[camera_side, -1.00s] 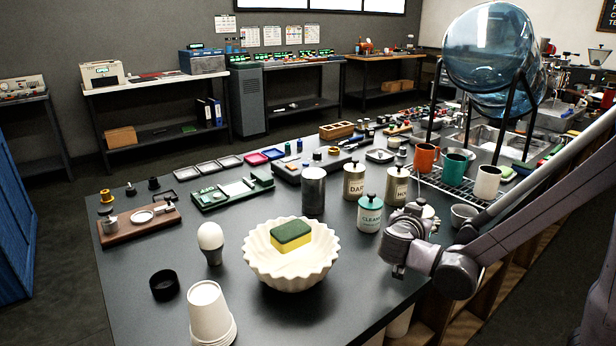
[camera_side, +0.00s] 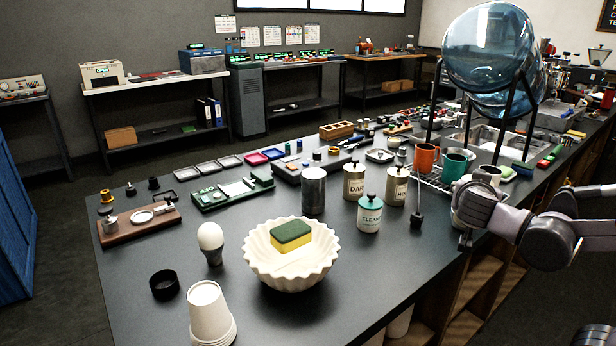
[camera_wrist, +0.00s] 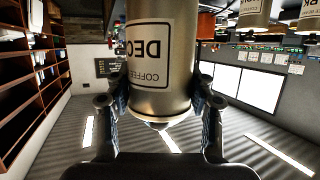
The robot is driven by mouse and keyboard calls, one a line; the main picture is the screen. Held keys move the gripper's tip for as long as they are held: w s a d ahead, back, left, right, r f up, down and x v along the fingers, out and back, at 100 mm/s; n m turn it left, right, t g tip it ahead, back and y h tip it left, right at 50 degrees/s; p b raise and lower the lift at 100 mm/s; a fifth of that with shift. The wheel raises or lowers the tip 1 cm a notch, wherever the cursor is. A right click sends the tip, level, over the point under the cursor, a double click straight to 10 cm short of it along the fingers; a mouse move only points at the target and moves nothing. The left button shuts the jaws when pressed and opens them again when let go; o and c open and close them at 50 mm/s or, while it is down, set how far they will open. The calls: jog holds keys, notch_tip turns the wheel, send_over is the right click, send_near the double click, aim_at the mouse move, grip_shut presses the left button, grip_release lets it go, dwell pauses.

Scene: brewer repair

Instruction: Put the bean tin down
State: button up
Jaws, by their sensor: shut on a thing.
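A metal tin with a pale label reading "COFFEE DEC" (camera_wrist: 150,55) fills the upper middle of the wrist view, its lettering upside down. My gripper (camera_wrist: 160,108) is shut on it, one finger on each side. In the side view my gripper (camera_side: 466,222) is at the counter's right edge, and the tin in it cannot be made out. Whether the tin touches the counter is not clear. Two similar tins, "DARK" (camera_side: 354,182) and "HOUSE" (camera_side: 396,187), stand upright on the counter to the left of my gripper.
A teal-labelled cleaner tin (camera_side: 369,214) and a thin black upright tool (camera_side: 417,205) stand left of my gripper. Orange (camera_side: 426,158) and teal (camera_side: 454,165) cups are on a rack behind. A fluted bowl (camera_side: 290,262) holds a sponge. Bare counter (camera_side: 375,268) lies between.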

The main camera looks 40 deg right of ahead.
jog(key=shift+s+d+r, duration=0.2)
jog(key=shift+s+r, duration=0.05)
jog(key=w+a+r+n+t+y, duration=0.15)
jog(key=w+r, duration=0.25)
jog(key=w, duration=0.7)
jog(key=w+a+r+t, duration=0.15)
jog(key=w+r, duration=0.25)
jog(key=w, duration=0.6)
jog(key=w+a+r+n, duration=0.15)
jog(key=w+r, duration=0.25)
jog(key=w, duration=0.7)
send_over(313, 172)
notch_tip(313, 172, down, 7)
jog(key=shift+f, duration=1.85)
jog(key=shift+f, duration=0.1)
jog(key=o, duration=1.3)
